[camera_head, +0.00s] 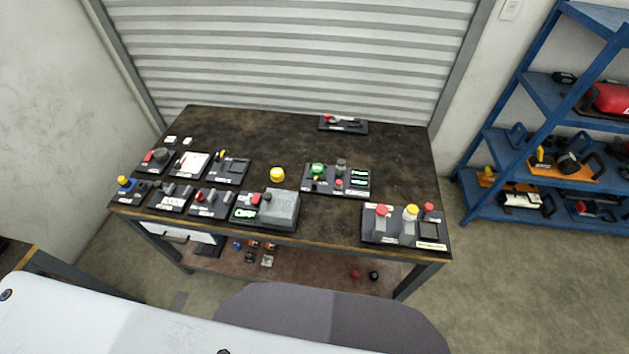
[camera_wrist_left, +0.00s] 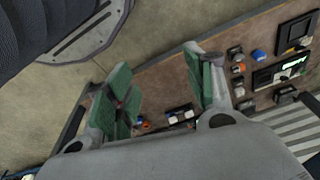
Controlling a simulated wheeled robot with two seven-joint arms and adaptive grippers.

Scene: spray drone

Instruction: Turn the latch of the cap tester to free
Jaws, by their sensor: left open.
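Several small devices stand on the dark workbench (camera_head: 290,145) in the head view. I cannot tell for certain which is the cap tester, and no latch position can be read at this size. One device with a green knob (camera_head: 317,170) and lit displays stands right of the middle. A device with a grey box (camera_head: 281,208) and lit display stands at the front middle. A panel with red and yellow knobs (camera_head: 405,228) is at the front right. My left gripper (camera_wrist_left: 160,95) is open and empty in the left wrist view, apart from the devices. My right gripper is not in view.
A yellow round object (camera_head: 277,174) sits on the bench. A small device (camera_head: 343,124) is at the back edge. More small devices crowd the left side. Small parts lie on the lower shelf (camera_head: 315,270). A blue rack (camera_head: 540,130) stands at right. The bench's back middle is clear.

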